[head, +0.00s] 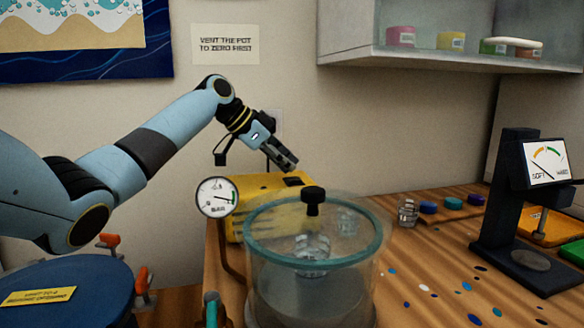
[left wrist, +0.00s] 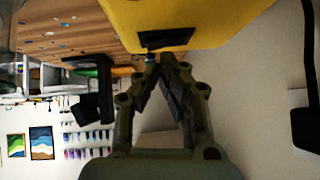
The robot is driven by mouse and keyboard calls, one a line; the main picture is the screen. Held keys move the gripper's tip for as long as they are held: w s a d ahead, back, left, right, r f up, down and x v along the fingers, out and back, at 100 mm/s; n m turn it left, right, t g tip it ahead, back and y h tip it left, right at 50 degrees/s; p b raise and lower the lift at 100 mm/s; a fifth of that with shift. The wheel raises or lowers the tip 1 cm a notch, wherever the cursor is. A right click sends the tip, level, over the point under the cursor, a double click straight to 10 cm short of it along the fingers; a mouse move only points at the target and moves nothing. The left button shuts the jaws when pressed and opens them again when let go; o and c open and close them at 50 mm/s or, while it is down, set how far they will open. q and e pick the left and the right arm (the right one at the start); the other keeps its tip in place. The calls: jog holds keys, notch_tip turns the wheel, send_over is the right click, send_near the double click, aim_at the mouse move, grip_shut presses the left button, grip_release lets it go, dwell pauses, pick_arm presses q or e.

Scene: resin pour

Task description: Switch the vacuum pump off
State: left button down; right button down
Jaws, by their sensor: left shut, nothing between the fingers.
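The yellow vacuum pump (head: 262,188) stands on the wooden bench against the back wall, partly hidden behind the glass pot. A black switch (head: 293,181) is on its top; whether it is on or off cannot be told. My left gripper (head: 289,164) is shut and empty, pointing down just above the switch. In the left wrist view the shut fingertips (left wrist: 160,58) are close to the black switch (left wrist: 165,38) on the yellow pump (left wrist: 220,12); contact cannot be told. My right gripper is not in view.
A clear pot (head: 317,290) with a black-knobbed lid stands in front of the pump. A dial gauge (head: 217,197) is at its left. A hardness tester (head: 507,205) stands at right.

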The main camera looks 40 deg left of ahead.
pick_arm(q)
jog(key=v, duration=1)
